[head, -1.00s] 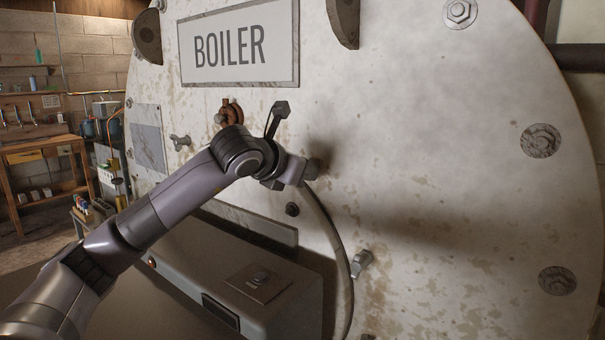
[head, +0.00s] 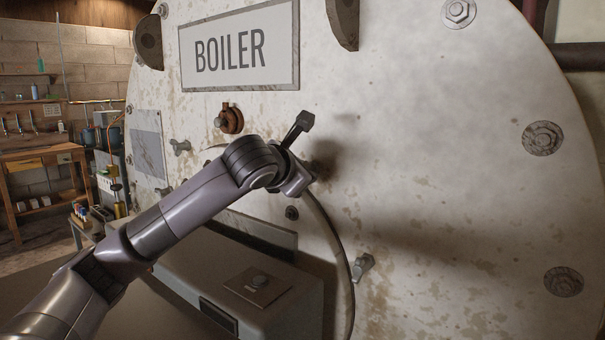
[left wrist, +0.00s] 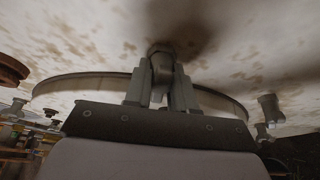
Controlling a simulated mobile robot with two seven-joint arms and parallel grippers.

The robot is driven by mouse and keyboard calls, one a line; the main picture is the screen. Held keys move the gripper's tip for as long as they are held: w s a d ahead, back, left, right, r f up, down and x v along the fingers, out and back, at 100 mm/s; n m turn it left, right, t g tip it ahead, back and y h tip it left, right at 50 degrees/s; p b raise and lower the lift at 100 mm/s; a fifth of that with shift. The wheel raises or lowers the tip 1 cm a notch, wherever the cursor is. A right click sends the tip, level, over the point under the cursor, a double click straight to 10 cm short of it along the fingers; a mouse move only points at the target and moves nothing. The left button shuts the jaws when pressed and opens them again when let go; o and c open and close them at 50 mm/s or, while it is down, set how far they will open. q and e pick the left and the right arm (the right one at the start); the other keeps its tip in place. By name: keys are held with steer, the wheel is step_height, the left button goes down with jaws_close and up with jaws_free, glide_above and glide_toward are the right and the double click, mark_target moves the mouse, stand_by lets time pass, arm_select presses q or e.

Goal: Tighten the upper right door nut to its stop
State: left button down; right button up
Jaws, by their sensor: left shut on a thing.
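In the left wrist view the upper right door nut (left wrist: 161,62), a grey wing nut, sits against the pale, rust-spotted boiler front. My left gripper (left wrist: 162,88) is shut on it, one finger on each side. In the head view my left gripper (head: 308,180) is at the upper right of the round door's edge (head: 338,235), and its wrist hides most of the nut. How far the nut sits from its stop cannot be told. My right gripper is in neither view.
Other wing nuts show at the door's upper left (head: 180,146) and lower right (head: 362,266). A rusty fitting (head: 229,119) sits above the door, below the BOILER plate (head: 240,45). A grey box (head: 245,285) stands low in front.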

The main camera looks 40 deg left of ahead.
arm_select(q)
steer(key=c, duration=1)
jaws_free()
steer(key=shift+b+v, duration=0.85)
steer(key=shift+v, duration=2.75)
